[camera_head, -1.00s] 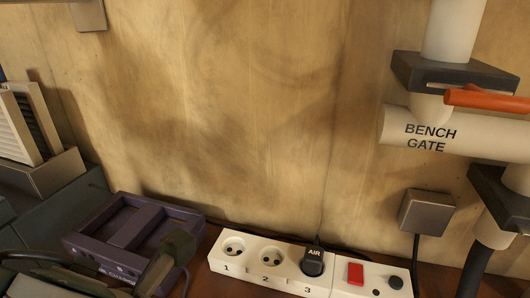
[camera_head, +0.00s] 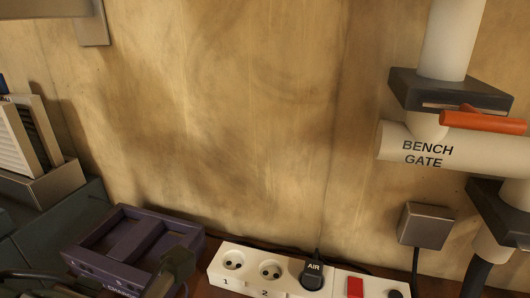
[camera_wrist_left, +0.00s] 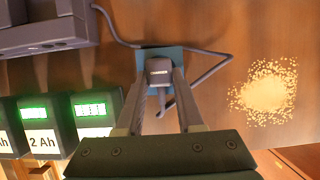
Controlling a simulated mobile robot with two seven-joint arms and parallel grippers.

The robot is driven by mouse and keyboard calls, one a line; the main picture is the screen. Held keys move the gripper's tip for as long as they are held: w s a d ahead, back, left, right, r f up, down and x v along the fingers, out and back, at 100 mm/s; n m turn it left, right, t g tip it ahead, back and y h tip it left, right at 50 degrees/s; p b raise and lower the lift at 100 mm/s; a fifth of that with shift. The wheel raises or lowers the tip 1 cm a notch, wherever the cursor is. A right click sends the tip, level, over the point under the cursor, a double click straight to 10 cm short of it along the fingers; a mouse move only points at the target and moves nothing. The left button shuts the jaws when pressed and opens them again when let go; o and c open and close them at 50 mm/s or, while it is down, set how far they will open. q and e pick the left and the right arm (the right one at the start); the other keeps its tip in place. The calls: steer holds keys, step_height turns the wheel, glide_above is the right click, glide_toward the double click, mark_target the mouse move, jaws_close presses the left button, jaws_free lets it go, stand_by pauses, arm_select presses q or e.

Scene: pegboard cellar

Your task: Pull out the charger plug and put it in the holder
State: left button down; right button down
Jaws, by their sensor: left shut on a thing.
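My left gripper (camera_wrist_left: 163,82) is shut on the charger plug (camera_wrist_left: 159,70), a dark grey plug with a small label, in the left wrist view. A small blue square piece (camera_wrist_left: 176,54), perhaps the holder, shows around and behind the plug. I cannot tell whether the plug touches it or is above it. A grey cord loops beside the plug. In the head view my left arm's dark end (camera_head: 176,268) is at the lower left, by a purple unit (camera_head: 90,262); its fingertips and the plug are hidden there. My right gripper is not in view.
A white power strip (camera_head: 246,285) has sockets 1 and 2 empty, an AIR plug (camera_head: 312,274) in another, and a red switch (camera_head: 355,287). Dark blocks with green displays (camera_wrist_left: 90,110) stand left in the wrist view; sawdust (camera_wrist_left: 265,92) lies right. A BENCH GATE pipe (camera_head: 465,150) is at right.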

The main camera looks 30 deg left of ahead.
arm_select(q)
steer(key=shift+r, duration=0.1)
stand_by(0.3)
jaws_free()
stand_by(0.6)
step_height(320, 180, up, 4)
steer(key=p, duration=0.5)
steer(key=shift+r+p, duration=0.25)
steer(key=shift+p, duration=0.15)
steer(key=shift+d+r+p, duration=0.15)
steer(key=shift+r+p, duration=1.05)
steer(key=shift+p, duration=0.3)
